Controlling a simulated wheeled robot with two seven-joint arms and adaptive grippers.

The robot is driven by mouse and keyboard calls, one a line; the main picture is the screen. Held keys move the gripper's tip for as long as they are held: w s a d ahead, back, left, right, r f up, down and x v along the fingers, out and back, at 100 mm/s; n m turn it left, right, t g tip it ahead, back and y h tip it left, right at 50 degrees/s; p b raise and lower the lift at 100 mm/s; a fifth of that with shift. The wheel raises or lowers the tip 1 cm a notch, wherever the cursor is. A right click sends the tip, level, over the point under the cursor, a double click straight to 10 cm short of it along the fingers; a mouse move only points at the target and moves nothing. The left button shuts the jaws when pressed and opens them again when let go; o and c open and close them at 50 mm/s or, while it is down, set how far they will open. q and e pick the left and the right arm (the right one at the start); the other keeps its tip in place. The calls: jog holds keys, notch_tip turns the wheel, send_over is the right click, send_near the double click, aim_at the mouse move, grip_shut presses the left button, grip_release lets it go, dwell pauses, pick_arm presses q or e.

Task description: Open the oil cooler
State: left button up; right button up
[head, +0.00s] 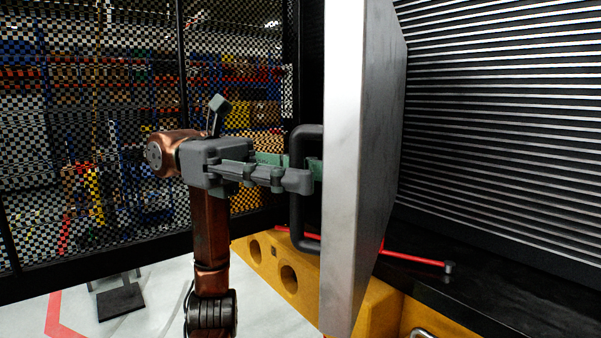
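The oil cooler shows as a ribbed dark panel (500,120) at the right. Its thick grey door (343,170) is seen nearly edge-on and stands swung out from the ribbed panel, so it is open. A black bar handle (298,225) sits on the door's left face. My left gripper (300,178) reaches in from the left at the handle. One grey finger crosses in front of the bar and a green pad shows behind it, so the fingers appear closed around the handle. My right gripper is not in view.
A red rod (415,259) runs low behind the door to a dark ledge (500,305). A yellow beam with round holes (289,280) lies below. A black mesh fence (90,150) stands at the left behind my arm. Pale floor (170,305) is open at lower left.

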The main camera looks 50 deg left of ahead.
pick_arm(q)
jog(key=v, duration=1.2)
jog(key=shift+f, duration=0.1)
dwell(0.4)
